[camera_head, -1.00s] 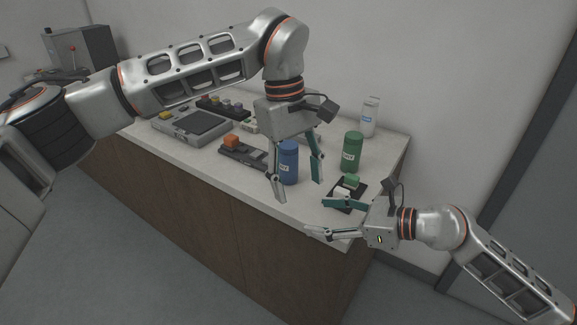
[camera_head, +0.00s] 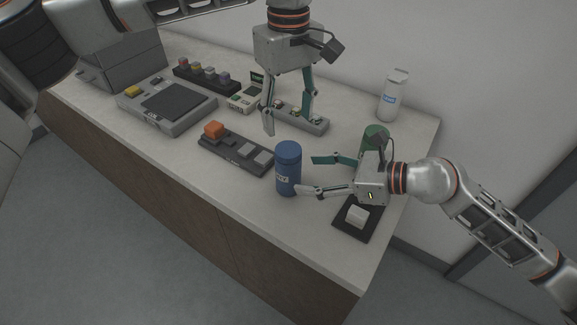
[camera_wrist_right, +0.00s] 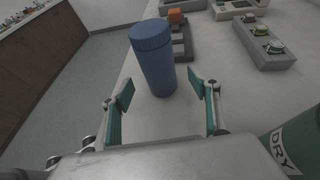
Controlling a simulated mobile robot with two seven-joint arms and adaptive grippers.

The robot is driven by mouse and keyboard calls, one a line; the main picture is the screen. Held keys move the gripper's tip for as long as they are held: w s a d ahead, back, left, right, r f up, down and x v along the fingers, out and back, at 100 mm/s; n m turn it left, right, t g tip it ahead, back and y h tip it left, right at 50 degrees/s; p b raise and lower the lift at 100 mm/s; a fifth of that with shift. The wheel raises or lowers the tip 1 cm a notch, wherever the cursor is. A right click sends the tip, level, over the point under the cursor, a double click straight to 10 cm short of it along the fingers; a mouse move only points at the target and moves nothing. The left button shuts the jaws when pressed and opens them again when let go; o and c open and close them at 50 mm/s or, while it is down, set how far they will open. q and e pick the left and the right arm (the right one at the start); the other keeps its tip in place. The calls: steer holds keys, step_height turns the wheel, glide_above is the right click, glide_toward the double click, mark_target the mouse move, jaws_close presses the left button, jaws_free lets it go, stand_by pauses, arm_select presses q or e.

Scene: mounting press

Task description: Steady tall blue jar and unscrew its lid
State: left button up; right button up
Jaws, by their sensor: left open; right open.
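The tall blue jar (camera_head: 288,172) stands upright on the counter with its blue lid (camera_head: 288,150) on. My left gripper (camera_head: 287,123) is open and empty, above and behind the jar in the head view, clear of the lid. My right gripper (camera_head: 308,175) is open, close to the right of the jar, with its fingers pointing at it. In the right wrist view the jar (camera_wrist_right: 153,62) stands ahead, just beyond the open fingertips (camera_wrist_right: 163,90). I see no contact.
A green jar (camera_head: 375,137) stands behind my right gripper, partly hidden. A black pad with a white block (camera_head: 355,215) lies below that gripper. A dark tray with an orange block (camera_head: 214,130) is left of the blue jar. A white bottle (camera_head: 393,97) stands at the back.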

mark_target(300, 174)
steer(key=shift+x, duration=3.35)
steer(key=shift+s, duration=0.1)
jaws_close()
